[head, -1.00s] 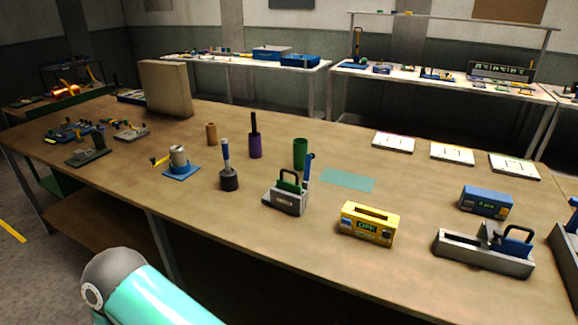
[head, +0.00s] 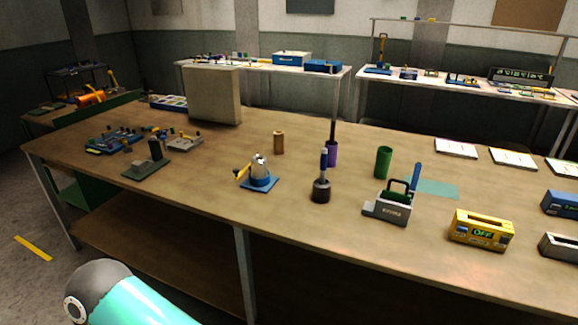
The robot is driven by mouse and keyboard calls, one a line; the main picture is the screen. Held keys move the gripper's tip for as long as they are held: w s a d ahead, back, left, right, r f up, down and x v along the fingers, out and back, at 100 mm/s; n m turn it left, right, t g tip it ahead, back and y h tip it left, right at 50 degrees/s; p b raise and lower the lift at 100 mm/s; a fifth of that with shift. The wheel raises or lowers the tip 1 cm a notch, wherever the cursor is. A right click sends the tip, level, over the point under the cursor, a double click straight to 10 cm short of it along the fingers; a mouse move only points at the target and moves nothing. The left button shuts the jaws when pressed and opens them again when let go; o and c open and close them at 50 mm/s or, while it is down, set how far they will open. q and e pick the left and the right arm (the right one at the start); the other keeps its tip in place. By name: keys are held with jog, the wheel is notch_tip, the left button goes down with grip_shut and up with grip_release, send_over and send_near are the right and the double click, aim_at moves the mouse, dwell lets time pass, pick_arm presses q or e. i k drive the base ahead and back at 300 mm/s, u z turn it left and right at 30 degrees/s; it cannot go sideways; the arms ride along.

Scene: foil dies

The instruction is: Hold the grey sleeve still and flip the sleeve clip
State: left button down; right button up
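What looks like the grey sleeve (head: 257,174) stands upright on a small blue plate (head: 263,186) near the middle of the long table. A yellow lever-like part, probably the sleeve clip (head: 242,174), sticks out from its left side. It is too small to tell exactly how the clip sits on the sleeve. Neither of my grippers is in view. Only a teal and grey link of my arm shows at the bottom left, well short of the table, and nothing touches the sleeve.
A dark-based tool with a blue handle (head: 322,180) stands right of the sleeve, and a brown cylinder (head: 279,143) behind it. A dark green fixture (head: 148,165) lies to the left. The table front (head: 215,210) is clear.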

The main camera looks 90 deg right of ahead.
aim_at(418, 167)
jog(key=u, duration=0.65)
jog(key=i, duration=0.25)
jog(key=z, duration=2.35)
jog(key=i, duration=0.2)
jog(key=z, duration=2.5)
jog(key=i, duration=1.05)
jog(key=u, duration=0.3)
jog(key=k, duration=0.1)
jog(key=u, duration=0.25)
